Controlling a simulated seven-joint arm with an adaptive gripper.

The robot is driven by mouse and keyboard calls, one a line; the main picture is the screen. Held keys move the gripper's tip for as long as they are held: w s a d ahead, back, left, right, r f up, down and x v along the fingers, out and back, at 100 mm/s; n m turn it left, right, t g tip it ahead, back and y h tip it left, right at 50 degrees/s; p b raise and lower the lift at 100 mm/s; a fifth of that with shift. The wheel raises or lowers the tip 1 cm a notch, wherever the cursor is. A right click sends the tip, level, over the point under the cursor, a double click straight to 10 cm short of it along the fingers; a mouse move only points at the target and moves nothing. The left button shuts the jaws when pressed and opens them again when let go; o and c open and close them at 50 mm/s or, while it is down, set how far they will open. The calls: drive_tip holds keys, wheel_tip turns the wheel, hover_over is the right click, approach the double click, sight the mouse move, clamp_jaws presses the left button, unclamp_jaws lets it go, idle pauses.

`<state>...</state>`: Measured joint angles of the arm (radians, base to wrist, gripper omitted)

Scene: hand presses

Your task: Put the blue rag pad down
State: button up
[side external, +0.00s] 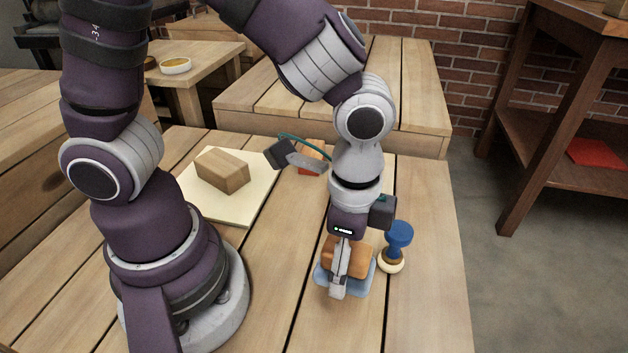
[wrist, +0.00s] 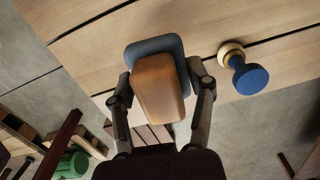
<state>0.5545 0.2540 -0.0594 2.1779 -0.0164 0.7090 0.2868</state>
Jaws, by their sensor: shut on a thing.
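The blue rag pad (side external: 362,286) is a flat, rounded blue slab under an orange-brown wooden block. My gripper (side external: 340,284) points down and is shut on the sides of this block. In the wrist view the block lies between the two fingers of my gripper (wrist: 163,88), and the blue rag pad (wrist: 160,45) shows beyond it. The pad is low over the front right part of the wooden table. I cannot tell whether its underside touches the tabletop.
A blue-knobbed hand press (side external: 398,240) with a cream base stands just right of the pad. A wooden block (side external: 222,170) rests on a cream sheet (side external: 258,200) at left. An orange object (side external: 310,152) is behind my wrist. Bare planks lie left of the pad.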

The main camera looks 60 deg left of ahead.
drive_tip(key=shift+n, duration=0.6)
drive_tip(key=w+a+f, duration=0.1)
drive_tip(key=a, duration=0.3)
drive_tip(key=w+a+f, duration=0.1)
drive_tip(key=a, duration=0.3)
drive_tip(key=w+a+f, duration=0.1)
drive_tip(key=a+f, duration=0.1)
drive_tip(key=a, duration=0.2)
drive_tip(key=shift+w+a, duration=0.25)
drive_tip(key=shift+w, duration=0.05)
drive_tip(key=w, duration=0.5)
drive_tip(key=w+f, duration=0.1)
drive_tip(key=w, duration=0.4)
drive_tip(key=w+a, duration=0.1)
drive_tip(key=w, duration=0.4)
drive_tip(key=shift+w+f, duration=0.25)
drive_tip(key=shift+w, duration=0.05)
drive_tip(key=shift+w+f, duration=0.15)
drive_tip(key=shift+f, duration=1.6)
drive_tip(key=shift+f, duration=0.1)
drive_tip(key=o, duration=1.2)
drive_tip(key=shift+c, duration=0.2)
